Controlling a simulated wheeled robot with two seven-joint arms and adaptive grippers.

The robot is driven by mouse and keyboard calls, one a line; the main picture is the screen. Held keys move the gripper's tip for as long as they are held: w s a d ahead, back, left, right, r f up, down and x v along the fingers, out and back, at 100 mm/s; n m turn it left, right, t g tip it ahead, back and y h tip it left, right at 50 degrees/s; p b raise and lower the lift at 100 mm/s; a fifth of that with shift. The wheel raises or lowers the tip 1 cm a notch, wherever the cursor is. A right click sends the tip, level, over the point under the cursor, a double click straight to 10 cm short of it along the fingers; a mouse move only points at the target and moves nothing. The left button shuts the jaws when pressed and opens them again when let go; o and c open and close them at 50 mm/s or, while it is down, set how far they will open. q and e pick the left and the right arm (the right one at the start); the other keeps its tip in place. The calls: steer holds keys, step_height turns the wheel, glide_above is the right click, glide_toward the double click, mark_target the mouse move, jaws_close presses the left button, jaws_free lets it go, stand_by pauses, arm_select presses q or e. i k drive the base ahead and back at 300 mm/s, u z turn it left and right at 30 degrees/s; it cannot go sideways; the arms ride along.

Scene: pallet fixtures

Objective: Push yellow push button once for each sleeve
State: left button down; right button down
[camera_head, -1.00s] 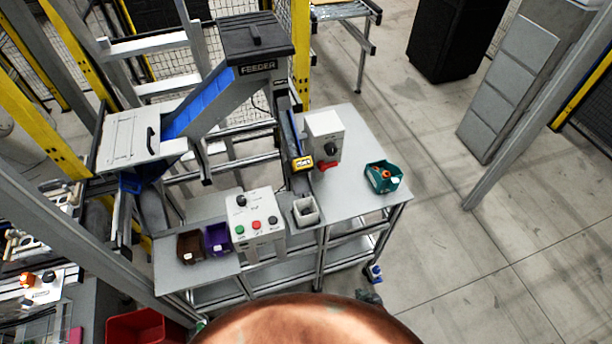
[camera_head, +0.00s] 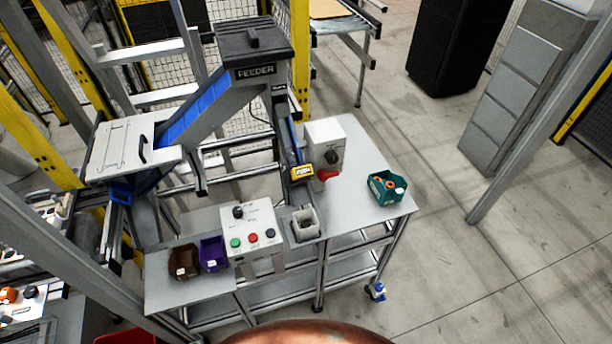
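A white control box (camera_head: 249,225) stands on the front of the grey table, with a green, a red and a dark button and a black knob. I cannot make out a yellow button on it. A yellow-faced part (camera_head: 302,171) sits at the low end of the feeder's chute; whether it is a button is unclear. A teal bin (camera_head: 376,195) on the right of the table holds a few small orange-brown and grey parts, too small to identify as sleeves. Neither of my grippers is in view.
The feeder (camera_head: 254,55) stands behind the table. A white box with a red part (camera_head: 326,140), a small grey cup (camera_head: 305,228), a brown bin (camera_head: 184,262) and a purple bin (camera_head: 213,254) are on the table (camera_head: 349,208). Open floor (camera_head: 450,265) lies to the right.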

mark_target(306, 171)
steer(key=z, duration=2.35)
steer(key=i, duration=1.25)
steer(key=u, duration=3.05)
